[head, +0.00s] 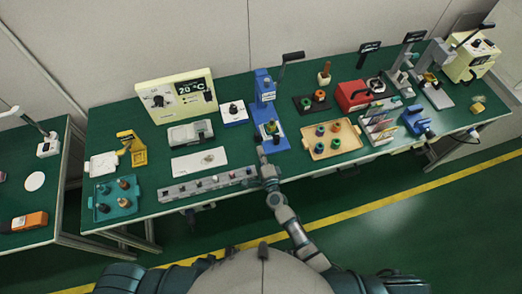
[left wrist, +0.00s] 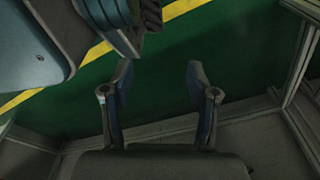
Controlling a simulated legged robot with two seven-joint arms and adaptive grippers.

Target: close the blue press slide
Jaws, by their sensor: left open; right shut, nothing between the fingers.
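The blue press (head: 264,88) stands on the green bench at the middle of the head view. It has a tall column, a dark lever at the top and a blue base (head: 273,138) with a small workpiece on it. I cannot tell the slide's exact position. My right gripper (head: 262,153) is shut and empty, close to the front of the press base; whether it touches is unclear. My left gripper (left wrist: 160,80) is open and empty in the left wrist view, over the floor, away from the bench top. It does not show in the head view.
A grey strip of switches (head: 207,185) lies along the bench's front edge, left of my right gripper. A tan tray (head: 333,151) with colored parts is right of the press. A teal tray (head: 103,212) is at the left end. Green floor with a yellow line lies in front.

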